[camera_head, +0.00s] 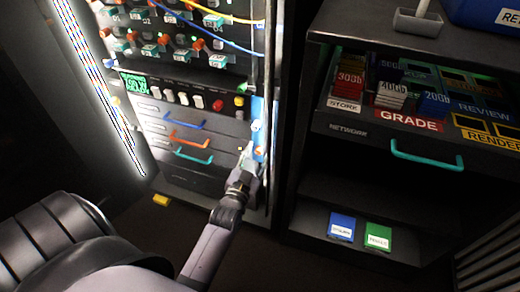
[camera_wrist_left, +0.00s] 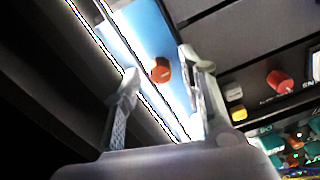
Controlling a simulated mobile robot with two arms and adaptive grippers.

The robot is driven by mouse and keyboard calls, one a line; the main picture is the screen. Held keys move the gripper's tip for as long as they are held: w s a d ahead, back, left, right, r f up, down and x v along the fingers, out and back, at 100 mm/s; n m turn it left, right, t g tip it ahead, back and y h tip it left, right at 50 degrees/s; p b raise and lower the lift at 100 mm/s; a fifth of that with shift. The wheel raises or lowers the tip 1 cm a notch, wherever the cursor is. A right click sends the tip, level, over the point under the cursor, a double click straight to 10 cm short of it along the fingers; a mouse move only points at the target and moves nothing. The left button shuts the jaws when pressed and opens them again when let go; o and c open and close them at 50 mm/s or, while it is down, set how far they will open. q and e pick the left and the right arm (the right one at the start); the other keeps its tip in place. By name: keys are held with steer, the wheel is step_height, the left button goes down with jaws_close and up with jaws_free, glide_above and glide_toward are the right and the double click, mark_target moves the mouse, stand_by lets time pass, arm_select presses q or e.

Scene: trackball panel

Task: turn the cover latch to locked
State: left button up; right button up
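A tall blue panel strip (camera_head: 257,108) runs along the right edge of the dark rack. An orange-red knob (camera_wrist_left: 160,70) sits on this blue strip (camera_wrist_left: 147,30) in the left wrist view; it looks like the cover latch, but no label is readable. My left gripper (camera_head: 250,158) reaches up to the lower part of the strip. In the wrist view its two fingers (camera_wrist_left: 163,84) are apart, with the knob showing between and just beyond their tips. I cannot tell whether either finger touches it. My right gripper is not in view.
Drawers with blue, orange and teal handles (camera_head: 194,155) lie left of my gripper. Switches (camera_head: 183,98) and a cable patch field (camera_head: 165,35) are above. A dark cabinet (camera_head: 385,165) with a teal handle stands to the right. A yellow block (camera_head: 161,200) is on the floor.

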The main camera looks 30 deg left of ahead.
arm_select(q)
steer(key=shift+c, duration=0.4)
jaws_close()
